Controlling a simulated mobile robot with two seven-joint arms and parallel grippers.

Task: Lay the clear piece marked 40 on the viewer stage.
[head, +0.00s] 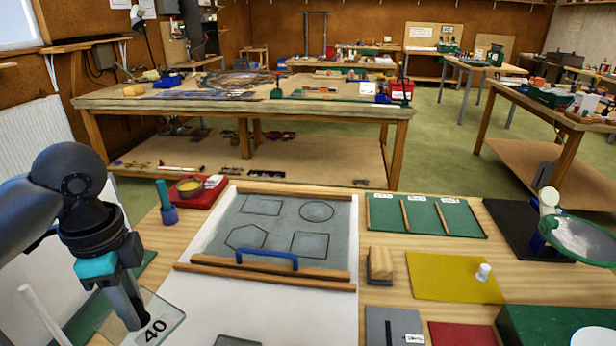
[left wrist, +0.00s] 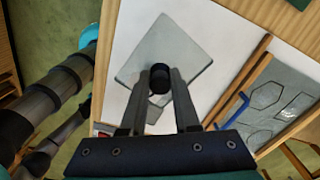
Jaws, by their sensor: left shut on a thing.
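The clear piece marked 40 (head: 168,312) is a squarish, see-through plate at the lower left in the head view, with a black 40 on it. In the left wrist view the plate (left wrist: 178,48) lies flat-looking over a white surface. My left gripper (head: 137,318) is shut on it, with a dark round knob (left wrist: 160,78) between the fingertips in the left wrist view. A round glass disc in a green rim (head: 582,240) stands at the right edge on a blue mount, perhaps the viewer; I cannot tell its stage for sure. My right gripper is out of view.
A grey board with drawn outlines (head: 283,226) and a blue handle (head: 267,256) lies mid-bench. Right of it are a green three-slot tray (head: 421,216), a wooden block (head: 380,265), a yellow mat (head: 440,278) and a black mat (head: 505,230). A red tray (head: 213,193) is behind.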

